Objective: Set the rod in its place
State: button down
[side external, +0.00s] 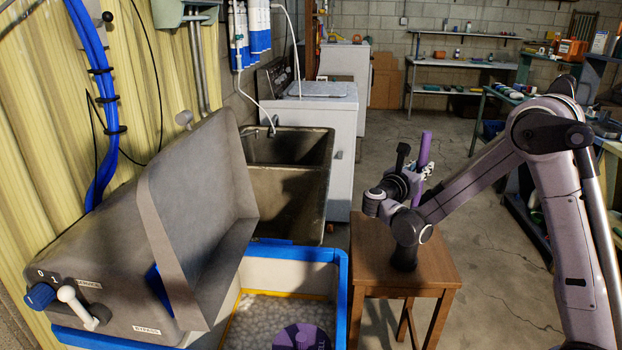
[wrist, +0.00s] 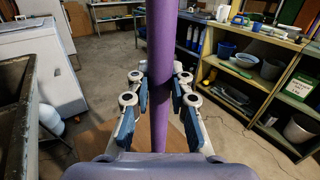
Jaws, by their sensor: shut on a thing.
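A purple rod (side external: 424,150) stands roughly upright in my gripper (side external: 419,180), above the wooden stool. In the wrist view the rod (wrist: 161,50) runs vertically between the blue finger pads of my gripper (wrist: 160,92), which are shut on it. The rod's lower end is hidden behind the gripper body in the wrist view. In the side view, the open water softener tank (side external: 341,270) has a blue rim and holds whitish pellets (side external: 258,320). A round purple part (side external: 303,338) with lettering sits in it at the bottom edge. My gripper is to the right of the tank and apart from it.
The wooden stool (side external: 440,272) stands right of the tank. The tank's grey lid (side external: 195,205) is raised on the left. A dark sink (side external: 285,195) and white washer (side external: 325,110) stand behind. Open floor lies beyond the stool; shelves (wrist: 240,75) line the right.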

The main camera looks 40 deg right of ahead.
dwell(0.3)
jog(key=c, duration=1.1)
grip_release()
jog(key=shift+c, duration=0.2)
jog(key=s+a, duration=0.2)
jog(key=a, duration=1)
jog(key=shift+d, duration=0.1)
